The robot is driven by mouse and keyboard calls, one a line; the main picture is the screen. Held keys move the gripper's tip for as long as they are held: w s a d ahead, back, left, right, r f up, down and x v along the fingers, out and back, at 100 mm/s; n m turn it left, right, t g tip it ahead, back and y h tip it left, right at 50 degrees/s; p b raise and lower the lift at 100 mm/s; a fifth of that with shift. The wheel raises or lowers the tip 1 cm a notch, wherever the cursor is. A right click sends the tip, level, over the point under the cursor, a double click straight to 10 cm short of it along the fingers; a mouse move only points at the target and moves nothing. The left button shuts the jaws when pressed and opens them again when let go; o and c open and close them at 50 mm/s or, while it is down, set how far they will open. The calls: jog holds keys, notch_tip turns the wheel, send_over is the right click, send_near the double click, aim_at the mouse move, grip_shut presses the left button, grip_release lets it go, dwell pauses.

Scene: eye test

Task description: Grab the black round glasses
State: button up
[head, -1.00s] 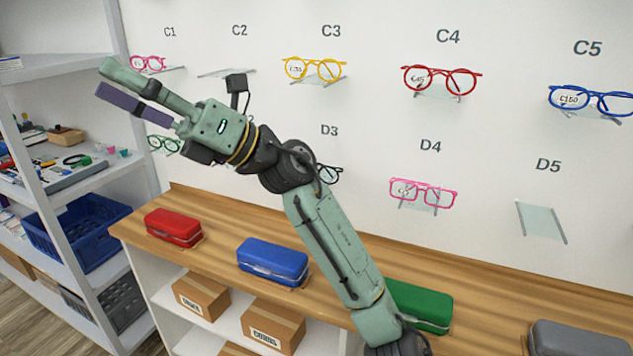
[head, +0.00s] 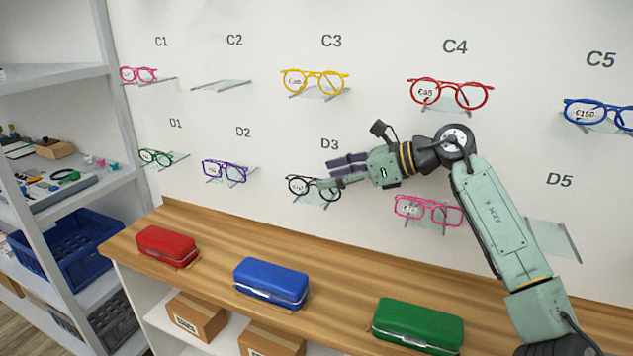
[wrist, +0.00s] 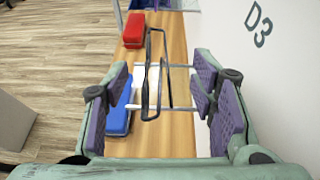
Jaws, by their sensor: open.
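The black round glasses (head: 299,187) sit on a clear shelf on the white wall under the label D3. In the wrist view the black glasses (wrist: 147,75) appear edge-on, ahead of and between my fingers. My gripper (head: 332,173) is open, just to the right of the glasses in the head view, its fingers pointing left. One finger is higher than the other, and the lower one overlaps the right lens in the picture. In the wrist view the open gripper (wrist: 160,88) has a purple-padded finger on each side, with clear space between pads and frame.
Yellow glasses (head: 314,82) are above. Red (head: 167,246), blue (head: 271,282) and green (head: 417,324) cases stand on the wooden counter (head: 215,247) below.

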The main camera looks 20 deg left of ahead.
jog(key=shift+x, duration=1.45)
jog(key=shift+c, duration=0.4)
jog(key=c, duration=0.9)
